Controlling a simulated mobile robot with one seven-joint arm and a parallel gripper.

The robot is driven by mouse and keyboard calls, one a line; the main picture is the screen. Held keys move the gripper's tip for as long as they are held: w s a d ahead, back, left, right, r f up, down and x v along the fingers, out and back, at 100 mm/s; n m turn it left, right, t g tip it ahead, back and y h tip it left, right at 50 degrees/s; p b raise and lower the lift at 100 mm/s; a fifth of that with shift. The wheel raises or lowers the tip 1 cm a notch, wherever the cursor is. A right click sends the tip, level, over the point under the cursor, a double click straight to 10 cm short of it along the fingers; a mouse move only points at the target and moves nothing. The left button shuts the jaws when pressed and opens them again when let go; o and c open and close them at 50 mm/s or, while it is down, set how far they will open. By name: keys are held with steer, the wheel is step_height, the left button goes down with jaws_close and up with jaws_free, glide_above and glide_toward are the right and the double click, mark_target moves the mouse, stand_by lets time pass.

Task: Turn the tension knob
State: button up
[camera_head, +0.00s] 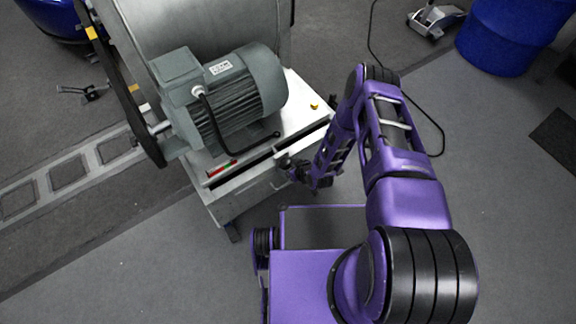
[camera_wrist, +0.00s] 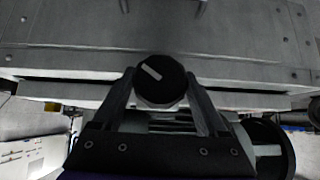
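The tension knob (camera_wrist: 161,81) is round and black with a pale pointer bar slanting from upper left to lower right. In the wrist view it faces the camera at the middle, between the two fingertips of my gripper (camera_wrist: 160,92). The fingertips lie at its left and right edges. I cannot tell whether they press on it or stand slightly apart. In the head view my gripper (camera_head: 287,166) is at the front edge of the steel machine bench (camera_head: 213,197), and the knob cannot be made out there.
A grey motor (camera_head: 238,92) sits on the bench beside a large drum (camera_head: 205,24) and a black wheel (camera_head: 128,100). A red and green strip (camera_head: 221,168) lies near the front edge. Blue barrels (camera_head: 505,35) stand farther back. Floor to the right is mostly clear, with a black cable.

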steer(key=c, duration=0.7)
steer(key=shift+w, duration=0.1)
steer(key=shift+d+m+g+y, duration=0.15)
steer(key=shift+m+g+y, duration=0.45)
steer(key=shift+y, duration=0.3)
steer(key=shift+w+m+g+y, duration=0.1)
steer(key=shift+m+g+y, duration=0.45)
steer(key=shift+y, duration=0.55)
steer(key=m+g+y, duration=0.1)
steer(key=y, duration=0.1)
steer(key=shift+f+m+y, duration=0.1)
steer(key=shift+m+y, duration=0.25)
steer(key=shift+y, duration=0.05)
steer(key=shift+m+g+y, duration=0.35)
steer(key=shift+m+y, duration=0.35)
steer(key=shift+y, duration=0.2)
